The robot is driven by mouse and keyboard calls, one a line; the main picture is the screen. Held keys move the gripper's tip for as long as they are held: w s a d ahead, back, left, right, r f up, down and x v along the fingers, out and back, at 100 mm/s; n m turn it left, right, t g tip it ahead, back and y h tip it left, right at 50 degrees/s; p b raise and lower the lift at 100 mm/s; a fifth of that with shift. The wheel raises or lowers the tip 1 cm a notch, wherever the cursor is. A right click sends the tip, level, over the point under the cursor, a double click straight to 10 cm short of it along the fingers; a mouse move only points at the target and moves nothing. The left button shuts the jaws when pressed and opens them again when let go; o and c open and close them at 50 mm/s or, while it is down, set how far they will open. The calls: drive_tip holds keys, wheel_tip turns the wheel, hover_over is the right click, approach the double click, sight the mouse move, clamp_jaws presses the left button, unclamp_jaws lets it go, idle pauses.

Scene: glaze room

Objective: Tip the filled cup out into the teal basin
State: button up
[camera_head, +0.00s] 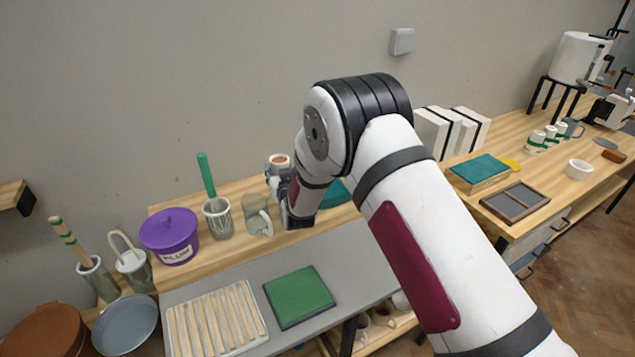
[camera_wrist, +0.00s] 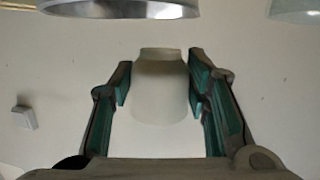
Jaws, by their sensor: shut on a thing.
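A cup (camera_head: 279,161) with a pale rim and brownish contents is held up above the back of the bench by my gripper (camera_head: 279,178). In the head view its opening faces up and it looks about upright. In the wrist view the pale cup (camera_wrist: 161,88) sits between the two green-padded fingers of my gripper (camera_wrist: 160,88). The teal basin (camera_head: 336,193) stands on the bench to the right of the cup, mostly hidden behind my arm. Its inside cannot be seen.
Left of my gripper stand a pale mug (camera_head: 256,215), a glass with a green stick (camera_head: 218,217) and a purple lidded tub (camera_head: 170,237). A green mat (camera_head: 299,296) and a slatted rack (camera_head: 216,320) lie in front. White boxes (camera_head: 452,132) stand right of my arm.

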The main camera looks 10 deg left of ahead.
drive_tip(key=shift+w+d+r+m, duration=0.25)
drive_tip(key=shift+w+d+m, duration=0.1)
drive_tip(key=shift+d+m, duration=0.2)
drive_tip(key=shift+w+d+f+m+g+y+b, duration=0.35)
drive_tip(key=shift+d+f+m+g+y+b, duration=0.15)
drive_tip(key=shift+m+b, duration=0.3)
drive_tip(key=shift+w+r+m, duration=0.1)
drive_tip(key=shift+r+m, duration=0.05)
drive_tip(key=shift+m, duration=0.1)
drive_tip(key=shift+w+d+m+g+b, duration=0.4)
drive_tip(key=shift+d+m, duration=0.35)
drive_tip(key=shift+m, duration=0.15)
drive_tip(key=shift+w+d+y, duration=0.15)
drive_tip(key=shift+d+y, duration=0.05)
drive_tip(key=shift+y, duration=0.2)
drive_tip(key=shift+w+d+f, duration=0.1)
drive_tip(key=shift+d+f, duration=0.05)
drive_tip(key=shift+f, duration=0.1)
drive_tip(key=shift+r+m, duration=0.15)
drive_tip(key=shift+m, duration=0.25)
